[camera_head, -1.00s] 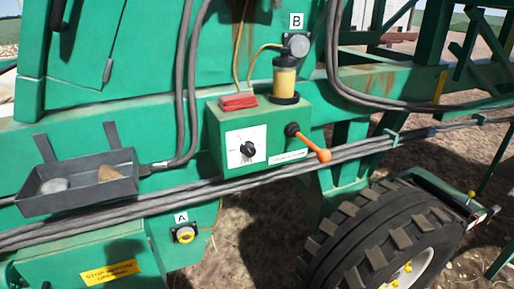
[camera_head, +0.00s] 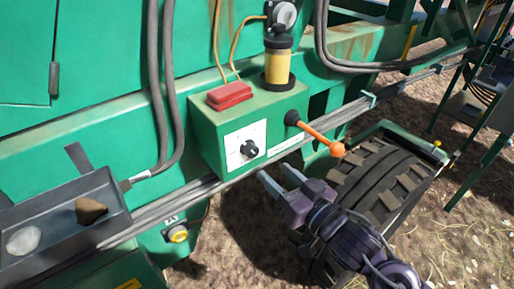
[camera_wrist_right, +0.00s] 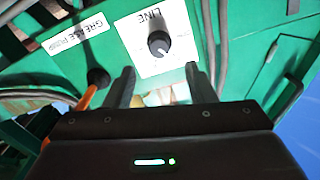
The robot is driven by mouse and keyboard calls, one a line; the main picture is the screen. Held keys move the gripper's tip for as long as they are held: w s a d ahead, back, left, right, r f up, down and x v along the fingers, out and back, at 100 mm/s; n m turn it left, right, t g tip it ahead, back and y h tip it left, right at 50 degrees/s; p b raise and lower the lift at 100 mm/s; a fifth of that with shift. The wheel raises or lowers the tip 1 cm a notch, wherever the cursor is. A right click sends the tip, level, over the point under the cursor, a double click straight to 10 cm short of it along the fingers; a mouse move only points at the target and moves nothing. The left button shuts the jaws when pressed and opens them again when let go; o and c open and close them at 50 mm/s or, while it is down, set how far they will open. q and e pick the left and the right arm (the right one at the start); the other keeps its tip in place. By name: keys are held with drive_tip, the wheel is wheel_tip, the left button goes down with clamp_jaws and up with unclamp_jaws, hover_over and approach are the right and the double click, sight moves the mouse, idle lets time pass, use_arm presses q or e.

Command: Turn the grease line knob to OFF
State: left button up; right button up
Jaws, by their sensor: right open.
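The grease line knob (camera_head: 249,149) is a small black dial on a white plate (camera_head: 233,141) on the front of a green box (camera_head: 205,137). The knob also shows in the right wrist view (camera_wrist_right: 158,43), on the plate lettered "LINE". I cannot read which setting it points to. My right gripper (camera_head: 277,174) is open and empty, below and to the right of the knob in the head view. In the wrist view the fingers (camera_wrist_right: 159,74) stand apart, with the knob beyond the gap and not touched. My left gripper is out of view.
An orange-handled lever (camera_head: 318,136) sticks out right of the knob. A red block (camera_head: 230,95) and a yellow reservoir (camera_head: 277,64) sit on the box. Hoses (camera_head: 165,80) run left of it. A tyre (camera_head: 375,180) is at right.

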sight(255, 153)
drive_tip(key=p+x, duration=0.1)
drive_tip(key=x, duration=0.5)
drive_tip(key=shift+w+r+p, duration=0.1)
drive_tip(key=shift+p, duration=0.3)
drive_tip(key=shift+w+a, duration=0.25)
drive_tip(key=shift+w, duration=0.05)
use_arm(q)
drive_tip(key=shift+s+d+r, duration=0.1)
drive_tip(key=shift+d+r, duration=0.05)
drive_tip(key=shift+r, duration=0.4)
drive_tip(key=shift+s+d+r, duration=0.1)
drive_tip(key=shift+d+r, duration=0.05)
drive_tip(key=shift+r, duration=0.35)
use_arm(e)
drive_tip(key=shift+w, duration=0.1)
drive_tip(key=c, duration=1)
